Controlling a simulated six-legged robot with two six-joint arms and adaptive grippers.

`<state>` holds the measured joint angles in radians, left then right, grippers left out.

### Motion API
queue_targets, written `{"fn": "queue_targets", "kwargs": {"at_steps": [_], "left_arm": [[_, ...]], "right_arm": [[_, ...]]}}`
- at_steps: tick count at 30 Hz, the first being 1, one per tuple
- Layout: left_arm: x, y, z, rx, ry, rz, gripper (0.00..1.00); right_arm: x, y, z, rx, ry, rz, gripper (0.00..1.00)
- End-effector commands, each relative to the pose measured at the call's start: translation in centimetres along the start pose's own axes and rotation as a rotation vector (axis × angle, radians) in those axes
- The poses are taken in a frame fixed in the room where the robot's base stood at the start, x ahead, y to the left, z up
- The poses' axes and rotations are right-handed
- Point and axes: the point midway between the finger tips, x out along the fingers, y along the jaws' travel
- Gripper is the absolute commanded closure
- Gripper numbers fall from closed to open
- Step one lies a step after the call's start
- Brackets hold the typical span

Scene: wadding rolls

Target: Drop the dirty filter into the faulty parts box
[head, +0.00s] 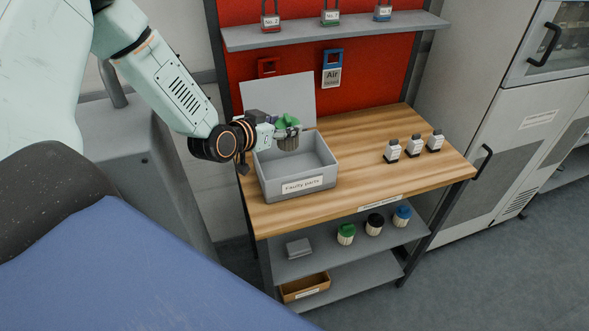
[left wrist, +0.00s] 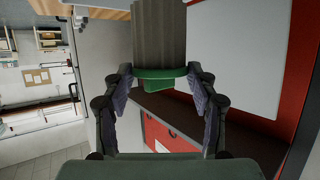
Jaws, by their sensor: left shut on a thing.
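The dirty filter (head: 288,141) has a green cap and a grey-brown pleated body. My left gripper (head: 284,132) is shut on its green cap and holds it over the open faulty parts box. In the left wrist view the filter (left wrist: 162,40) is between the two fingers of the left gripper (left wrist: 160,85), which press on the cap from both sides. The grey faulty parts box (head: 304,185) stands on the wooden bench top, its lid raised at the back and its label facing front. The part of its inside that shows looks empty. My right gripper is not in view.
Several small labelled bottles (head: 414,146) stand on the right of the wooden bench (head: 365,180). Below, a shelf (head: 330,251) holds filters with green, black and blue caps. A grey cabinet (head: 480,130) stands at right.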

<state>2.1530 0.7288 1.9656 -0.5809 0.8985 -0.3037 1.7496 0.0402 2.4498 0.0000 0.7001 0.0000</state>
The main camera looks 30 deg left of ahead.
Motion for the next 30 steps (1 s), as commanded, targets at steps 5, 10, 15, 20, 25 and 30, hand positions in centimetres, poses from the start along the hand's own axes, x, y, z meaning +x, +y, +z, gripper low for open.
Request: {"fn": "queue_targets", "kwargs": {"at_steps": [5, 10, 15, 20, 25, 30], "left_arm": [[0.0, 0.0, -0.1, 0.000, 0.001, 0.000, 0.29], [0.0, 0.0, -0.1, 0.000, 0.000, 0.000, 0.15], [0.0, 0.0, 0.0, 0.000, 0.000, 0.000, 0.15], [-0.1, 0.0, -0.1, -0.001, 0.000, 0.000, 0.15], [-0.5, -0.1, -1.5, -0.002, 0.003, -0.003, 0.15], [-1.5, 0.0, -3.8, -0.003, 0.005, -0.003, 0.15]], "right_arm": [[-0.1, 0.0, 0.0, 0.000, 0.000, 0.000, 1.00], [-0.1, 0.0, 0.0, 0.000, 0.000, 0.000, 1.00], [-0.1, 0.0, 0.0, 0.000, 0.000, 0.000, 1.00], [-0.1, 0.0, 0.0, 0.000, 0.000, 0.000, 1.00], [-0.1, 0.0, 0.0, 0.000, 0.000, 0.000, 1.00], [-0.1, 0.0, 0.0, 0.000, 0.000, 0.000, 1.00]]}}
